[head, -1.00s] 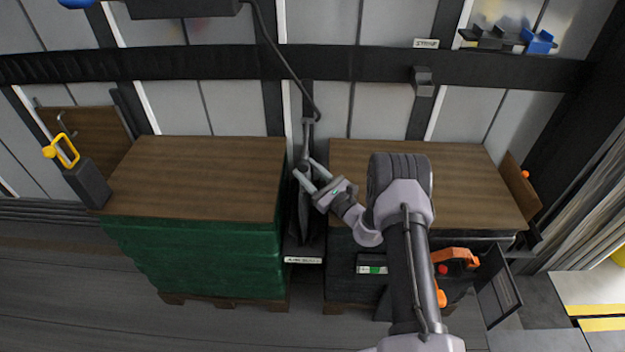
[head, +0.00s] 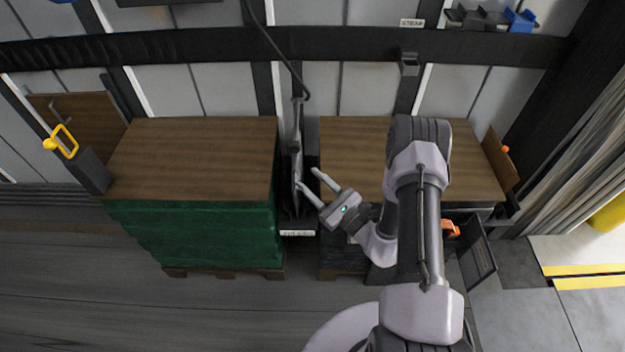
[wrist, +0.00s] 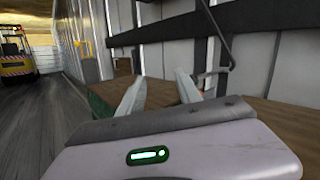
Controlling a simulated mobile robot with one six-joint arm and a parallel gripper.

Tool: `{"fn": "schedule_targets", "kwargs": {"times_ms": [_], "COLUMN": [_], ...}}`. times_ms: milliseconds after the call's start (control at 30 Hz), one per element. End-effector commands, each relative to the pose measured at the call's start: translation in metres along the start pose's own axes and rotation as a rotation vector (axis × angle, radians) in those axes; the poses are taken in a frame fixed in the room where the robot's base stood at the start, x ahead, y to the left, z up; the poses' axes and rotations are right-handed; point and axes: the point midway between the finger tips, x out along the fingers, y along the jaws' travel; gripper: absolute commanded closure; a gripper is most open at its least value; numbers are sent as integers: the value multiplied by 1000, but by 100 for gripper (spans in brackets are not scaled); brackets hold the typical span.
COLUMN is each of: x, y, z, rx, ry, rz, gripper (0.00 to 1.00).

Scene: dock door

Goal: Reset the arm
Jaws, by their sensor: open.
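My gripper (head: 309,181) is open and empty in the head view, its two fingers apart and pointing up and left. It hangs in front of the gap between two wood-topped stacks. A dark flat tool on a cord (head: 297,150) stands in that gap, just beyond the fingertips, and I cannot tell whether a finger touches it. In the wrist view my gripper (wrist: 157,88) shows both fingers spread with nothing between them. Part of my arm covers the right stack.
The left stack (head: 190,160) has a green wrapped side on a pallet. The right wooden top (head: 345,140) lies behind my arm. An orange item (head: 450,228) sits by a dark panel. A forklift (wrist: 15,60) stands far left. The floor (head: 90,280) is clear.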

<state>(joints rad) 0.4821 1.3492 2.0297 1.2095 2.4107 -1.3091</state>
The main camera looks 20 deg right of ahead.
Motion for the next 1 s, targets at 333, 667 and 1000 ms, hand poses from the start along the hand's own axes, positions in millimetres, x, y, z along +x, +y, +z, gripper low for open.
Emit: {"fn": "schedule_targets", "kwargs": {"times_ms": [333, 667, 1000], "x": [7, 6, -134], "y": [3, 164, 164], "z": [10, 239, 293], "rx": [-7, -342, -1442], "ry": [-16, -125, 375], "rz": [32, 1051, 1531], "gripper": [59, 59, 59]}}
